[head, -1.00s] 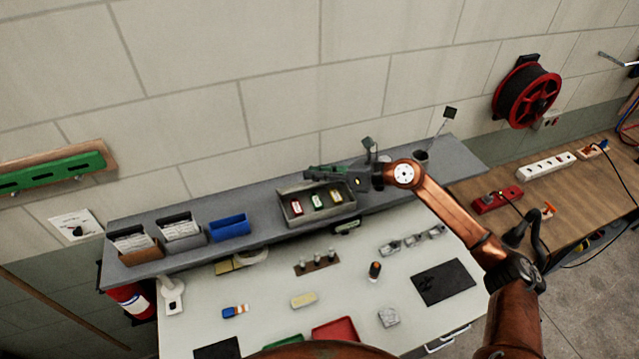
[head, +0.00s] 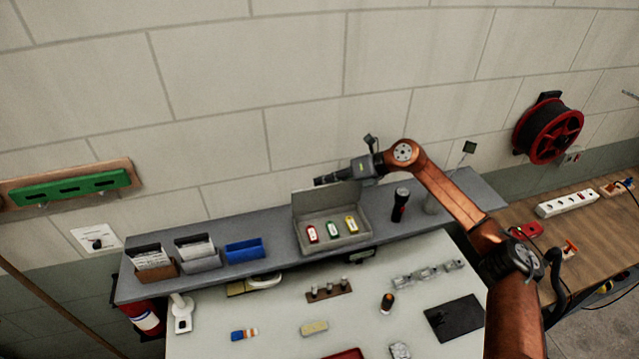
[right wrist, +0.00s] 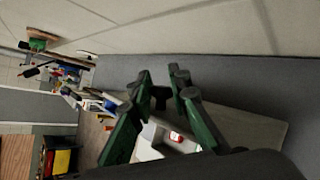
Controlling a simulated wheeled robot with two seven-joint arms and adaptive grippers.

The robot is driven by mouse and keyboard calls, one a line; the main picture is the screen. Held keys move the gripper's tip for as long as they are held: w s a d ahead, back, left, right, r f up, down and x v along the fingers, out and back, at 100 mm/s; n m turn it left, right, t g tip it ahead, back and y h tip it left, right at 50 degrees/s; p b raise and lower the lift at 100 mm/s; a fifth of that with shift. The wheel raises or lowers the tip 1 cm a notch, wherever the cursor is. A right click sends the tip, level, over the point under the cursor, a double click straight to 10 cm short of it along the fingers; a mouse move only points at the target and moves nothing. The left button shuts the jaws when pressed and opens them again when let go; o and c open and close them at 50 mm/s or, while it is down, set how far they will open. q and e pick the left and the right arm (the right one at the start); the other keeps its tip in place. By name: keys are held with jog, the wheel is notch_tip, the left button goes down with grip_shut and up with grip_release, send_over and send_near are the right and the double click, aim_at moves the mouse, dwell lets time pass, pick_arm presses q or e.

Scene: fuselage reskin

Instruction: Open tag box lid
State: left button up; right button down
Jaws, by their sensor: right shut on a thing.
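In the right wrist view my green fingers (right wrist: 178,88) are at the grey lid panel (right wrist: 252,128), with the red tag showing below. My left gripper is out of view.
A black flashlight (head: 400,205) stands on the shelf just right of the box. A blue bin (head: 244,250) and two card holders stand to the left. The wall is close behind. Small parts lie on the white bench below.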

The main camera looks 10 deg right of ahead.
jog(key=shift+w+d+f, duration=0.1)
jog(key=shift+f, duration=0.15)
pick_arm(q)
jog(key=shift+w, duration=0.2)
pick_arm(e)
jog(key=shift+f, duration=0.1)
jog(key=c, duration=1.8)
grip_release()
jog(key=shift+c, duration=0.2)
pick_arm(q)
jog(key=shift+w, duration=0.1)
pick_arm(e)
jog(key=shift+w, duration=0.1)
jog(key=shift+d+r, duration=0.1)
jog(key=shift+r, duration=0.2)
jog(key=v, duration=1.1)
jog(key=shift+d, duration=0.3)
jog(key=shift+r, duration=0.1)
